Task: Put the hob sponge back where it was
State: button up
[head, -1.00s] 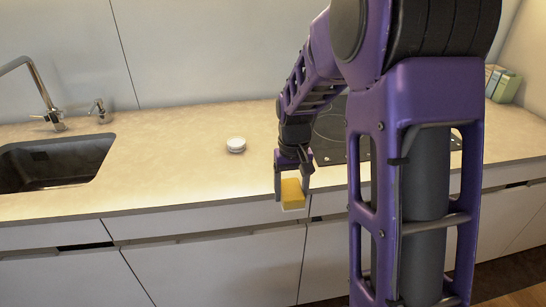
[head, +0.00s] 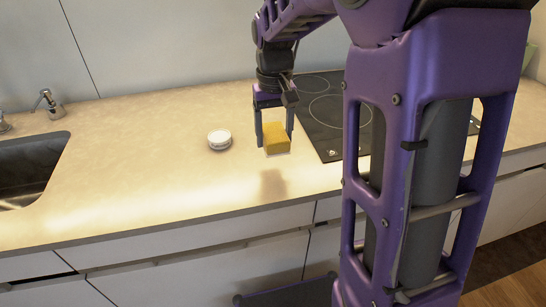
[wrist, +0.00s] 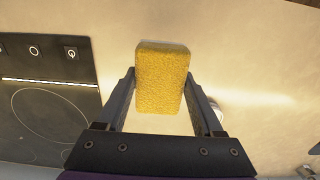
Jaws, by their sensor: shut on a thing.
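The yellow sponge (head: 276,138) is held between the two fingers of my gripper (head: 274,128), above the countertop. A shadow lies on the counter below it. In the wrist view the sponge (wrist: 162,78) sits between the fingertips of my gripper (wrist: 163,92), its long side pointing away from the palm. The black hob (head: 325,112) is to the right of the sponge in the head view, partly hidden by my arm. In the wrist view the hob (wrist: 48,95) is on the left.
A small round white object (head: 219,140) stands on the counter left of my gripper. The sink (head: 28,165) and a soap dispenser (head: 47,104) are at the far left. The pale countertop (head: 130,150) is clear between them. Drawer fronts (head: 200,260) lie below the front edge.

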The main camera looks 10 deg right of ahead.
aim_at(274, 165)
jog(key=shift+f+b, duration=0.5)
jog(key=shift+f, duration=2.6)
jog(key=shift+f, duration=0.15)
jog(key=o, duration=1.3)
notch_tip(274, 165, up, 12)
jog(key=shift+r+p, duration=0.15)
jog(key=shift+p, duration=1)
